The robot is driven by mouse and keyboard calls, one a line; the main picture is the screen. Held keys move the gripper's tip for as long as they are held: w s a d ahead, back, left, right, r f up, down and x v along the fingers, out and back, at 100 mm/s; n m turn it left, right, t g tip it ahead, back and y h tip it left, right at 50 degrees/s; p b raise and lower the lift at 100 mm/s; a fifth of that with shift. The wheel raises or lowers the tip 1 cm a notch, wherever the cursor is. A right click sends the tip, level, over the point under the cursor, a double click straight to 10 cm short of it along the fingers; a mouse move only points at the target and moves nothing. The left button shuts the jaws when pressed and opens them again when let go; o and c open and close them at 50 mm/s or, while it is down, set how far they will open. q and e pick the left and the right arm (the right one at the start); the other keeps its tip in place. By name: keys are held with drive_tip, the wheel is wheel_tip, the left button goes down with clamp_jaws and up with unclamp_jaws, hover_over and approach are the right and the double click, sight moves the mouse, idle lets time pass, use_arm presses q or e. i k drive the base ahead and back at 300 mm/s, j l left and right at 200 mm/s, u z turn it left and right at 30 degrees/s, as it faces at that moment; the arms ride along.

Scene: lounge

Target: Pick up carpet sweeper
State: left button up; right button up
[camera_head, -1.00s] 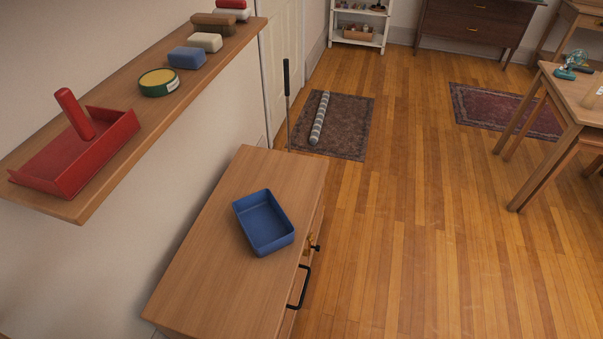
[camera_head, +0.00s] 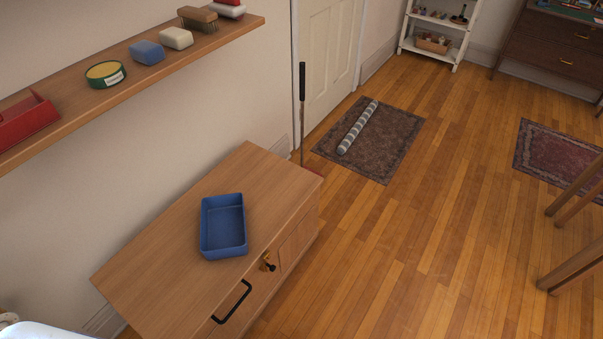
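The carpet sweeper stands upright behind the far end of the wooden cabinet, near the wall and door. Its thin shaft with a black grip (camera_head: 302,82) rises above the cabinet top. A small red part (camera_head: 313,170) shows low at the cabinet's far corner and seems to be its head; most of that is hidden by the cabinet. Neither of my grippers is in view.
The wooden cabinet (camera_head: 160,240) bears a blue tray (camera_head: 223,252) and has a key and black handle. A wall shelf (camera_head: 70,120) holds a red dustpan, a tin, blocks and brushes. A rug (camera_head: 395,150) with a striped roll lies beyond. Floor right of the cabinet is clear.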

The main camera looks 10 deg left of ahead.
sight(303, 65)
drive_tip(key=i+l+u, duration=0.15)
drive_tip(key=i+l, duration=0.2)
drive_tip(key=i+l+u, duration=0.15)
drive_tip(key=i+l, duration=0.15)
drive_tip(key=i+l+u, duration=0.1)
drive_tip(key=i+l, duration=0.2)
drive_tip(key=l, duration=0.15)
drive_tip(key=i+l+u, duration=0.15)
drive_tip(key=i+l, duration=0.15)
drive_tip(key=l, duration=0.15)
drive_tip(key=i+l+u, duration=0.15)
drive_tip(key=l, duration=0.3)
drive_tip(key=i, duration=0.1)
